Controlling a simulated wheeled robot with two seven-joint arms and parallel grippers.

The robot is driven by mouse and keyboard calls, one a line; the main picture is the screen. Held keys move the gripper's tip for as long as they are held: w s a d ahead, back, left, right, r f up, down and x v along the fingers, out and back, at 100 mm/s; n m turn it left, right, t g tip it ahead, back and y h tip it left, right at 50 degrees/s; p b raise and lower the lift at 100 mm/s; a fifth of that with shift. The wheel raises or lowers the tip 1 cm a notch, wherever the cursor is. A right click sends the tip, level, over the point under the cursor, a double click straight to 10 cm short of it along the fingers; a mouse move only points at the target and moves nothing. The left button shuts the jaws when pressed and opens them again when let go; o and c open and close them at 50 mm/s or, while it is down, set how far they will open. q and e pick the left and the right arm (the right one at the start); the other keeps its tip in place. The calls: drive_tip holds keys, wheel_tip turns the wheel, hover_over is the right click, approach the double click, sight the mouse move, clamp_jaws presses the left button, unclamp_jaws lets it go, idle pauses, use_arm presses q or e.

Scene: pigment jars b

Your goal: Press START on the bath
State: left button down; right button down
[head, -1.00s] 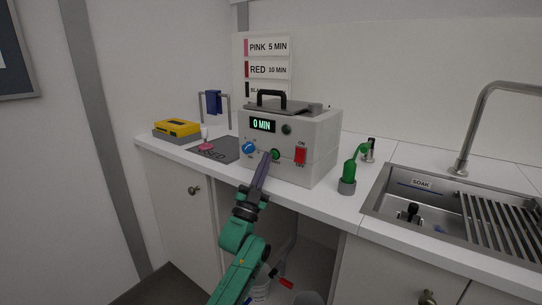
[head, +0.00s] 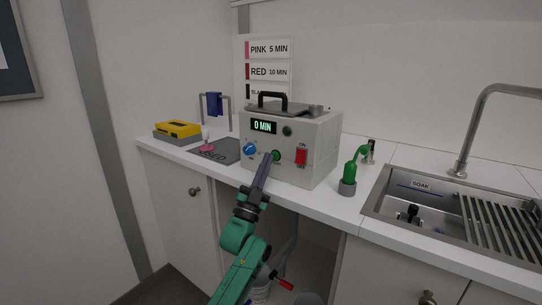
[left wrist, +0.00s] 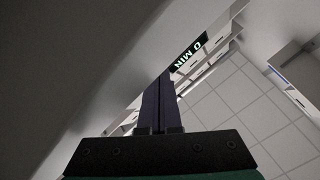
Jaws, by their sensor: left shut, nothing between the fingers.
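The bath (head: 315,140) is a grey box on the counter with a black-handled lid. Its lit display (head: 264,127) reads 0 MIN. The label by the button is too small to read. My left gripper (head: 267,157) is shut and empty, its tips at the button's left edge; I cannot tell whether they touch it. In the left wrist view the closed fingers (left wrist: 160,100) point toward the display (left wrist: 188,52); the button is not visible there.
A green bottle (head: 349,178) stands right of the bath, before the sink (head: 375,205). Left are a dark mat (head: 228,150), a yellow box (head: 178,128) and a rack with a blue cloth (head: 214,103). A time chart (head: 268,60) hangs behind. The cupboard below is open.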

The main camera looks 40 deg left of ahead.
use_arm(q)
drive_tip(key=shift+s+r, duration=0.1)
drive_tip(key=shift+r, duration=0.45)
drive_tip(key=shift+f, duration=0.2)
drive_tip(key=shift+d+f+p, duration=0.15)
drive_tip(key=shift+f+p, duration=0.2)
drive_tip(key=shift+p, duration=0.2)
drive_tip(key=shift+s+f, duration=0.1)
drive_tip(key=shift+s, duration=0.2)
drive_tip(key=s+p, duration=0.1)
drive_tip(key=s, duration=0.2)
drive_tip(key=shift+s+f, duration=0.1)
drive_tip(key=shift+s, duration=0.05)
